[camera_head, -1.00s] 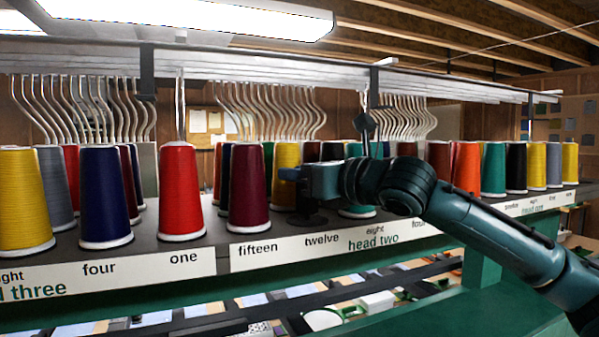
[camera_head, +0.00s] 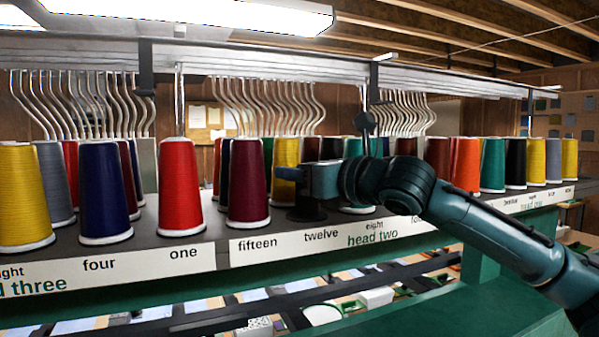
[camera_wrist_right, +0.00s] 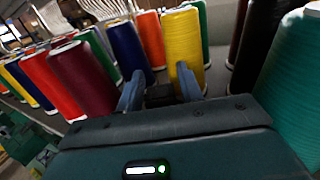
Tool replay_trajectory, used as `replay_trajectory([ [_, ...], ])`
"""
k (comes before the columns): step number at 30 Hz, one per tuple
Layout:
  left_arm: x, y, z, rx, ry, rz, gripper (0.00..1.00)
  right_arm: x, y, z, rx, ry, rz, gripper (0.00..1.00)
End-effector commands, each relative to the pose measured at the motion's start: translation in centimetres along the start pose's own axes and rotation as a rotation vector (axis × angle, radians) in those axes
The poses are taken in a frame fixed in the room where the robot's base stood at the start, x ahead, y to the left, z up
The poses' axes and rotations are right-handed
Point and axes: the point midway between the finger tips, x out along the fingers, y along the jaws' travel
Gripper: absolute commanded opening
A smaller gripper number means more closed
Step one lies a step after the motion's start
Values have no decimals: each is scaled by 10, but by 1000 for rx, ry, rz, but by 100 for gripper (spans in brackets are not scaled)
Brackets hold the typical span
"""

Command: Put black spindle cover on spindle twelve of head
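My right gripper (camera_head: 290,174) is over the shelf behind the label "twelve" (camera_head: 321,234). A black spindle cover (camera_head: 307,207) shows directly under it, upright, with a wide round base low at the shelf. In the right wrist view, the two blue fingers (camera_wrist_right: 160,85) stand apart with a dark block (camera_wrist_right: 160,96) filling the space between them; it looks like the cover's upper part. The spindle itself is hidden, and I cannot tell whether the base touches the shelf. My left gripper is not in view.
A maroon cone (camera_head: 249,182) stands close to the left of the gripper, and a yellow cone (camera_head: 285,160) just behind. A green cone (camera_head: 357,208) is partly hidden by my right arm. Thread guide tubes and a rail (camera_head: 250,57) run above. The label strip (camera_head: 222,258) marks the shelf's front edge.

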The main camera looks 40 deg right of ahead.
Motion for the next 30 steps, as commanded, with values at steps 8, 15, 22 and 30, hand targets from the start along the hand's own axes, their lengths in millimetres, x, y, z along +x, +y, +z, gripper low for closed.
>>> replay_trajectory([
  [8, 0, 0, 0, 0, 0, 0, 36, 0, 0, 0, 0, 0, 0, 50],
  [15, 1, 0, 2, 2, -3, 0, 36, -6, 0, 0, 3, -3, -1, 50],
  [22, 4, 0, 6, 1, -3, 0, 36, -51, -1, 0, 6, -9, 0, 50],
  [30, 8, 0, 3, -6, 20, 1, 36, -108, 0, -1, 2, -6, 0, 50],
])
